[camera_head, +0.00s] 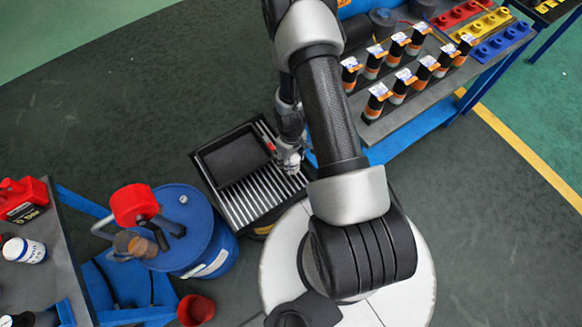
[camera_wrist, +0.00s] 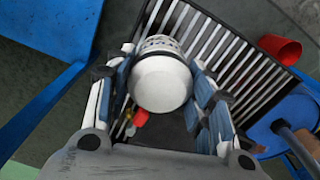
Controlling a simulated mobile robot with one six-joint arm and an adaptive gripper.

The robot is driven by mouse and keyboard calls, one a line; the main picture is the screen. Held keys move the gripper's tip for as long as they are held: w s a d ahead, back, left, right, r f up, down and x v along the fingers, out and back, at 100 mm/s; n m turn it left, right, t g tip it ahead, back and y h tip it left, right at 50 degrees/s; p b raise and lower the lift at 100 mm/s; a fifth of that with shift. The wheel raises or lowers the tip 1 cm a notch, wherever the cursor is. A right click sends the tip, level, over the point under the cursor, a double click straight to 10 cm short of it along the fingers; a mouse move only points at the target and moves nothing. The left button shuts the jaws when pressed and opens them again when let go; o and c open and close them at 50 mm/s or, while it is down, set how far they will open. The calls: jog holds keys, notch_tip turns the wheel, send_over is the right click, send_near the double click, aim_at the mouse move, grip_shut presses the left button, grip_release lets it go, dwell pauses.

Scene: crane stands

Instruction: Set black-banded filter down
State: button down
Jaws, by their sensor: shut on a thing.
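My gripper (camera_wrist: 163,100) is shut on a white round filter (camera_wrist: 161,83) and holds it between its two fingers. In the head view my gripper (camera_head: 290,160) is over the right side of a slatted black rack (camera_head: 250,205). The slats also show behind the filter in the wrist view (camera_wrist: 225,50). I cannot tell whether the filter touches them.
A black tray (camera_head: 235,158) covers the rack's far left part. A bench (camera_head: 425,105) with several bottles is at the right. A red cup (camera_head: 196,309) is at the lower left.

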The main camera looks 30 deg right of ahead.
jog(key=shift+f+b, duration=1.9)
jog(key=shift+f, duration=0.25)
jog(key=shift+f, duration=0.2)
jog(key=c, duration=0.8)
grip_release()
jog(key=shift+o, duration=0.2)
jog(key=shift+r, duration=0.1)
